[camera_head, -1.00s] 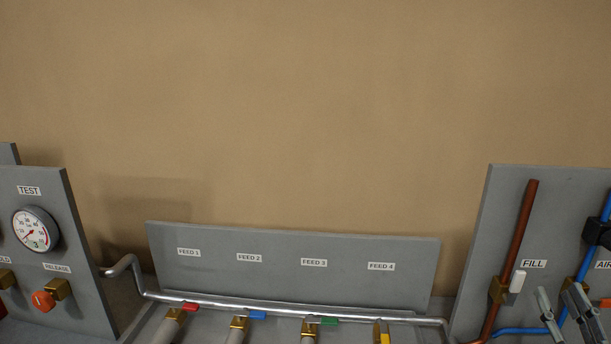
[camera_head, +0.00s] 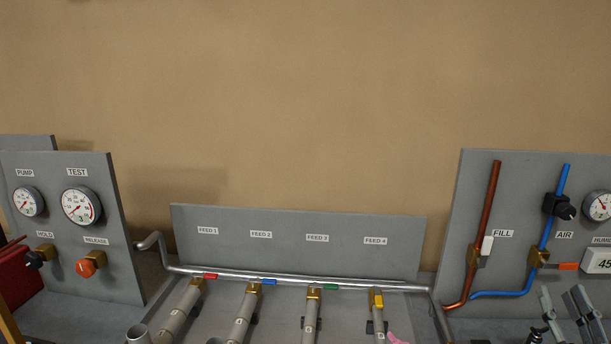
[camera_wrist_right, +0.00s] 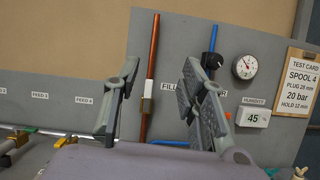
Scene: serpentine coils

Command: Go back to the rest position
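My right gripper (camera_head: 565,305) is at the lower right of the head view, fingers pointing up and apart. In the right wrist view my right gripper (camera_wrist_right: 165,90) is open, with nothing between its fingers. Behind it stands the grey right panel (camera_head: 459,230) with a copper pipe (camera_head: 490,205), a blue pipe (camera_head: 550,225), a FILL valve with a white handle (camera_head: 487,244) and an AIR valve with an orange handle (camera_head: 567,267). The fingers appear apart from these. My left gripper is not in view.
A grey panel (camera_head: 300,262) labelled FEED 1 to FEED 4 stands behind several grey pipes with coloured valve handles. A bent silver pipe (camera_head: 300,281) runs along it. The left panel (camera_head: 125,250) carries gauges and HOLD and RELEASE knobs. A test card (camera_wrist_right: 299,85) hangs at right.

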